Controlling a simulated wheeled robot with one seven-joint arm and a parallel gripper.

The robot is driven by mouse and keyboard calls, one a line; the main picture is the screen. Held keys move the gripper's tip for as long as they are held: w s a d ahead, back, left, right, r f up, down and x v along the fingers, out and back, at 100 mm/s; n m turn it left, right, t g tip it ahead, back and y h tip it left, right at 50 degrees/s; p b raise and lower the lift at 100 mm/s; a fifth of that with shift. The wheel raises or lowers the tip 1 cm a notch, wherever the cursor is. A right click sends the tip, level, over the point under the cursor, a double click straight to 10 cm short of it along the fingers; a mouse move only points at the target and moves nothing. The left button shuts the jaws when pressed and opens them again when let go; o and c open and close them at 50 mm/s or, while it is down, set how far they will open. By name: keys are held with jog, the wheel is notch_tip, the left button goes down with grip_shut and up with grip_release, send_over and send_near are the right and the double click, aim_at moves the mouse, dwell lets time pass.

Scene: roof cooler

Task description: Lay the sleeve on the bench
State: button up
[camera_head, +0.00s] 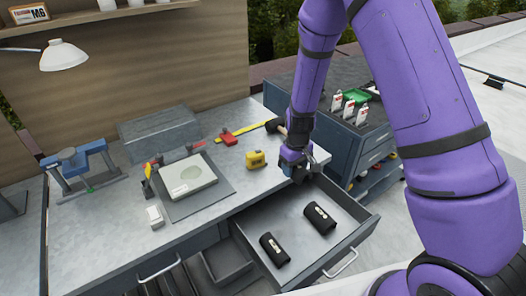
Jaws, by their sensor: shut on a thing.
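My gripper (293,168) points down over the bench's front edge, at the back of the open drawer. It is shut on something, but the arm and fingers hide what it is. Two black rolled pieces with white labels, which look like sleeves, lie apart in the drawer: one nearer the front left (275,249), the other further right (320,217). I cannot tell whether the held thing is another sleeve. The grey bench (215,147) stretches left of my gripper.
The open drawer (352,235) juts out below my gripper. On the bench are a yellow tape measure (256,159), a red tool (228,137), a grey mat (212,205) with a pale plate (187,179), a blue stand (83,165) and a grey box (160,134). Bare bench shows between them.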

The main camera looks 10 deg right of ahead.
jog(key=w, duration=0.5)
jog(key=w+f, duration=0.1)
jog(key=w, duration=0.8)
jog(key=shift+w+f, duration=0.25)
jog(key=shift+w, duration=0.15)
jog(key=shift+f, duration=1.75)
jog(key=shift+f, duration=0.1)
jog(key=o, duration=0.9)
notch_tip(320, 180, up, 12)
jog(key=shift+r, duration=0.25)
